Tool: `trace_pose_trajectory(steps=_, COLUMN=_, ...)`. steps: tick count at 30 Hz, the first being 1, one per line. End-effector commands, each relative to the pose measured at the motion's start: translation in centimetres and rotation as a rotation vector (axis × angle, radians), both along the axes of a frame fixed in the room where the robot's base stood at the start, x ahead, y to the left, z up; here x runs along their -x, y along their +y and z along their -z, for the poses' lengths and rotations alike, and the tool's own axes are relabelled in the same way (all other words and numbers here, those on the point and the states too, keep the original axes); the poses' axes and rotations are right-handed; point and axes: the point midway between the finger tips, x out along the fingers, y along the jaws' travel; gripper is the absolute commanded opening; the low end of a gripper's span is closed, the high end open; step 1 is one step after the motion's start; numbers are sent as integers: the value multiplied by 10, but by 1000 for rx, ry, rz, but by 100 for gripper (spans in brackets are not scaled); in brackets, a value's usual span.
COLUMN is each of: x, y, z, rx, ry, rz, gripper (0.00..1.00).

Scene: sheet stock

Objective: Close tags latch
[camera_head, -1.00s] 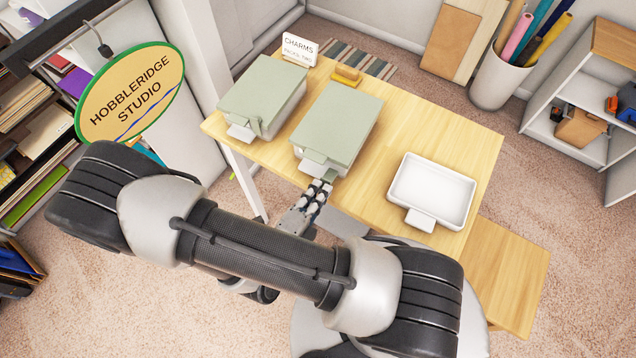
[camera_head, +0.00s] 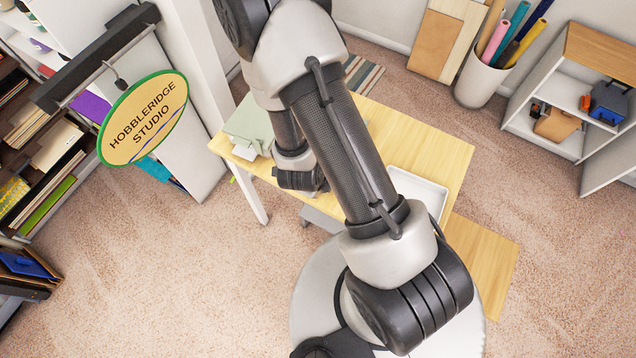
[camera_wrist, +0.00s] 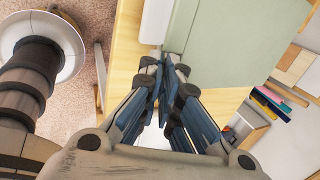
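In the head view one pale green box (camera_head: 247,122) shows at the left end of the wooden table (camera_head: 432,150), partly covered by my arm. A white tab (camera_head: 243,152) sits at its front. The second green box seen earlier is hidden behind my arm, as is my gripper. In the wrist view my gripper (camera_wrist: 166,68) has its fingertips drawn together, with nothing visible between them. The tips are close to the edge of a green box (camera_wrist: 230,45); I cannot tell if they touch. A white plate (camera_wrist: 156,20) stands beside that box. I cannot read any tags label.
A white tray (camera_head: 428,190) is on the table, partly behind my arm. A hanging oval sign (camera_head: 145,120) is at the left. A white shelf unit (camera_head: 570,100) and a bin of rolls (camera_head: 483,75) stand at the back right. The carpet (camera_head: 160,270) at front left is clear.

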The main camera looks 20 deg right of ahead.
Motion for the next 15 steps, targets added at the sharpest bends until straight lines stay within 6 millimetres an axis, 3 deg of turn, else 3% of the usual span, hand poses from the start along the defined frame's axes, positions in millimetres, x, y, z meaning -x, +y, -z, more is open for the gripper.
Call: trace_pose_trajectory(steps=15, x=-17, y=-23, z=-11, rx=-260, ry=222, rz=2, gripper=0)
